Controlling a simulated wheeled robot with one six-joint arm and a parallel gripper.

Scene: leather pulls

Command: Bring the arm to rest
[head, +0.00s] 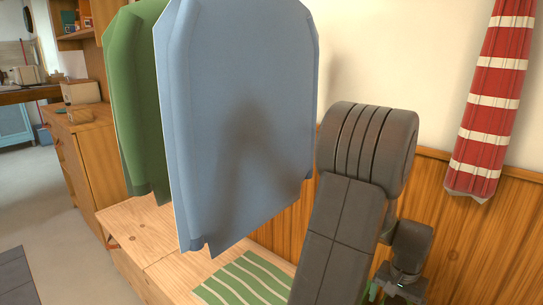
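My dark grey arm stands in the right half of the head view, bent at a thick ribbed joint. One broad link runs down to the bottom edge, and a smaller part with a small green light shows behind it at the lower right. The fingers of my gripper are not visible, so I cannot see whether it is open or holds anything.
A blue panel (240,110) and a green panel (135,100) hang left of my arm, above a wooden bench (150,235) with a green-and-white striped cloth (243,282). A red-and-white striped cloth (492,100) hangs at right. A wooden cabinet (80,150) and open floor (40,210) are at left.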

